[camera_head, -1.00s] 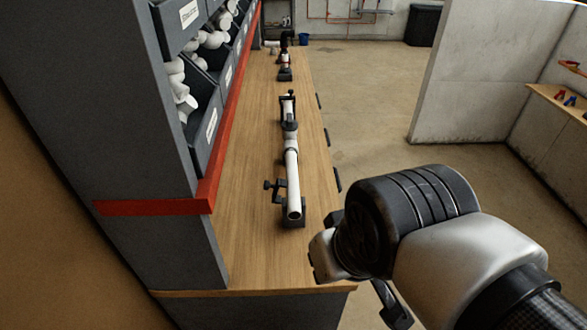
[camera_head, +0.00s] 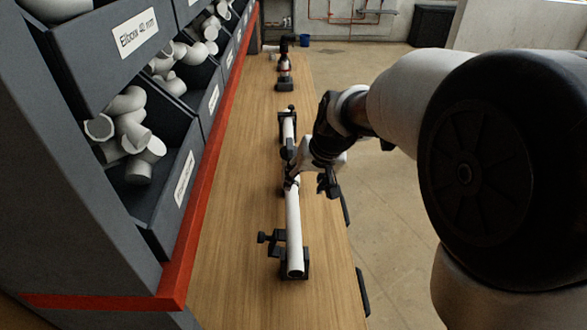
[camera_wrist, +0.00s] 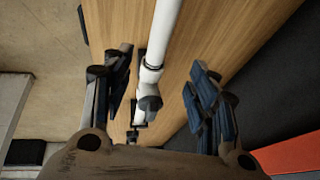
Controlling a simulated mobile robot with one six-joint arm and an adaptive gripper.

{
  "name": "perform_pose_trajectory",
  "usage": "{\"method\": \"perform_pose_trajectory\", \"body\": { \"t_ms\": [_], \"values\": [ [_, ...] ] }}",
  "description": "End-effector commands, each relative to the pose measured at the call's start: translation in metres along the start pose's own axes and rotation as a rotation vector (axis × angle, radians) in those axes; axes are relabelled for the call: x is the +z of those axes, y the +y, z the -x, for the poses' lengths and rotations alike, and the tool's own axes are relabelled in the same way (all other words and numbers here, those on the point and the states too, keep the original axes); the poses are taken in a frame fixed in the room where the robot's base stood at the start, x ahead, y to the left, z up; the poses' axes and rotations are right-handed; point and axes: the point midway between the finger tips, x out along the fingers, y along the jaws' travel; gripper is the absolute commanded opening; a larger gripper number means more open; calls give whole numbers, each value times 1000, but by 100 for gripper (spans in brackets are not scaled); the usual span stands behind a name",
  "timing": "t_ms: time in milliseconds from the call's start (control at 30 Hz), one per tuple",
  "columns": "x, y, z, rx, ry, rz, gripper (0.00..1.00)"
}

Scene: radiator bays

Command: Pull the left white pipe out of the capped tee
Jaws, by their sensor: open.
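A long white pipe (camera_head: 293,225) lies along the bench, its near open end in a black clamp (camera_head: 293,268). Its far end meets a white tee, mostly hidden behind my gripper in the head view. In the wrist view the pipe (camera_wrist: 166,30) runs down from the top edge into the tee (camera_wrist: 150,74), which has a grey cap (camera_wrist: 149,103). A shorter white pipe (camera_head: 289,128) lies beyond the tee, in another black clamp. My gripper (camera_head: 308,182) is open at the tee. In the wrist view its fingers (camera_wrist: 158,76) stand apart on either side of it.
Grey bins (camera_head: 180,190) of white fittings line the left side above a red shelf edge (camera_head: 190,240). Another pipe assembly (camera_head: 284,72) stands farther along the wooden bench (camera_head: 240,200). Open floor (camera_head: 375,235) lies to the right.

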Motion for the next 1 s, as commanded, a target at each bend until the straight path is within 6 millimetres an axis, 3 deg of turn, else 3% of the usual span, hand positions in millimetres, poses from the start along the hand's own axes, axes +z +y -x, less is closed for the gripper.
{"method": "perform_pose_trajectory", "body": {
  "t_ms": [600, 800, 1000],
  "values": [
    [3, 1, -132, 1, -4, 1, 54],
    [2, 1, -154, 1, -2, 1, 54],
    [1, 1, -159, 1, -1, 0, 54]
  ]
}}
